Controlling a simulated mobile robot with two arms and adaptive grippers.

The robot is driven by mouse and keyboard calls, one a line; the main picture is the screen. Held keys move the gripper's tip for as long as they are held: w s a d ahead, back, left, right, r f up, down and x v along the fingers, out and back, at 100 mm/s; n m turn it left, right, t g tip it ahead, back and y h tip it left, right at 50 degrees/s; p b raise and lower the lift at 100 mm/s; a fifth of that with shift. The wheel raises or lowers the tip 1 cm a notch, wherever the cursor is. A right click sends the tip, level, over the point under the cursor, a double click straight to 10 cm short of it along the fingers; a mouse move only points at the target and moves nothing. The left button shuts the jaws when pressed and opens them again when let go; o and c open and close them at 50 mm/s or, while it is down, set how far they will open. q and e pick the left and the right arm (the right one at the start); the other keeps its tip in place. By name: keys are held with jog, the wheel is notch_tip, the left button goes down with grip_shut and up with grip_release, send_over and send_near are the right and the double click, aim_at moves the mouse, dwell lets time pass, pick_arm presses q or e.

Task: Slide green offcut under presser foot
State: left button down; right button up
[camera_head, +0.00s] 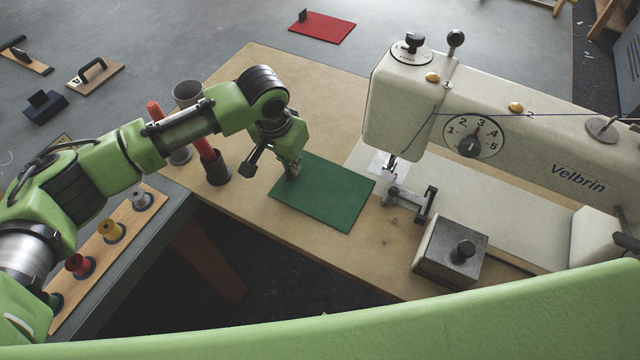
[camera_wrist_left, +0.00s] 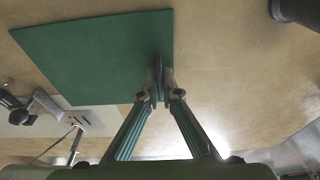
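The green offcut (camera_head: 330,198) lies flat on the tan worktable, left of the sewing machine. The presser foot (camera_head: 389,168) is under the machine's head, just right of the offcut; the offcut's right corner is near the bed's edge. My left gripper (camera_head: 292,172) is over the offcut's far left part. In the left wrist view its fingertips (camera_wrist_left: 160,86) close on a thin dark upright piece, seemingly a tab at the edge of the offcut (camera_wrist_left: 95,55). The fingers partly hide this piece. My right gripper is not in view.
The sewing machine (camera_head: 540,155) fills the right side. A grey block with a knob (camera_head: 450,250) and a dark bracket (camera_head: 425,205) stand near its bed. Thread spools (camera_head: 110,230) line a side board. A red piece (camera_head: 322,27) lies beyond.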

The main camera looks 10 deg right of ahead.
aim_at(319, 157)
pick_arm(q)
jog(key=shift+p, duration=0.4)
jog(key=shift+w+d, duration=0.35)
jog(key=shift+d, duration=0.25)
jog(key=shift+w+d, duration=0.3)
jog(key=shift+d, duration=0.25)
jog(key=shift+w+d+b, duration=0.4)
jog(key=shift+w+d, duration=0.25)
jog(key=shift+d, duration=0.25)
jog(key=shift+d, duration=0.1)
jog(key=shift+w+d+b, duration=0.2)
jog(key=shift+w+d, duration=0.1)
jog(key=shift+d, duration=0.25)
jog(key=shift+w+d+b, duration=0.15)
jog(key=shift+w+d, duration=0.15)
jog(key=shift+d, duration=0.2)
jog(key=shift+p, duration=0.4)
